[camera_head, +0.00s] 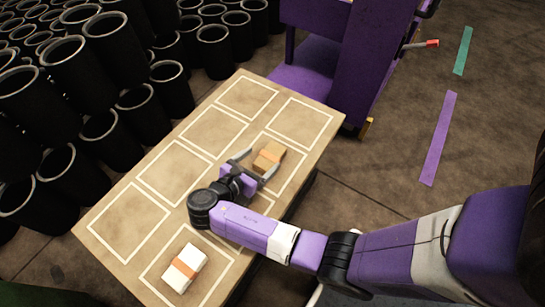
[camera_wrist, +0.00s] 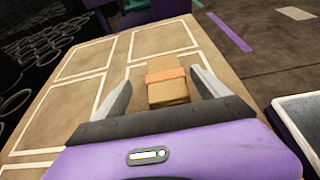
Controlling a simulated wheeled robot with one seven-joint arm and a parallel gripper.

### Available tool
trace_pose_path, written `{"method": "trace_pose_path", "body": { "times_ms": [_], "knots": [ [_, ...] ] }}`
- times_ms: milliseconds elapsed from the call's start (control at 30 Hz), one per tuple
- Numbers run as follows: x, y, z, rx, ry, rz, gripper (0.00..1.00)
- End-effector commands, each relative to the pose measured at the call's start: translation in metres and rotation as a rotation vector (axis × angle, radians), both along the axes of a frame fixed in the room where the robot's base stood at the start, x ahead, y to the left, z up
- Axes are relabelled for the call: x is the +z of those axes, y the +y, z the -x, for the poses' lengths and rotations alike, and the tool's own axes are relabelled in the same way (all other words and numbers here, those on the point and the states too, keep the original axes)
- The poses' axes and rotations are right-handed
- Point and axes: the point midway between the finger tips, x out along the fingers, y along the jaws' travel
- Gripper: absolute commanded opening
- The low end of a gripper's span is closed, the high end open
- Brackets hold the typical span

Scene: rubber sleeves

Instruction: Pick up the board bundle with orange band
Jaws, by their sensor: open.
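The board bundle with orange band (camera_head: 268,157) is a small tan stack lying inside a white-outlined square on the table. It also shows in the wrist view (camera_wrist: 166,91), with the orange band across its middle. My gripper (camera_head: 258,167) is open, with one finger on each side of the bundle. In the wrist view my gripper's fingers (camera_wrist: 163,88) stand apart, with the bundle between them and a gap on both sides. Whether the fingers are level with the bundle or above it I cannot tell.
A white bundle with an orange band (camera_head: 184,268) lies in the near square of the tan table (camera_head: 158,150). The other squares look empty. Many black sleeves (camera_head: 60,110) stand at the left. A purple machine (camera_head: 350,60) stands beyond the table.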

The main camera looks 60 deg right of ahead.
Motion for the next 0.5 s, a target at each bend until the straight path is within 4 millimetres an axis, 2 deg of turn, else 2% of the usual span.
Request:
{"method": "trace_pose_path", "body": {
  "times_ms": [500],
  "knots": [
    [-0.023, -0.059, 0.005, -0.002, 0.0, 0.0, 0.85]
  ]
}}
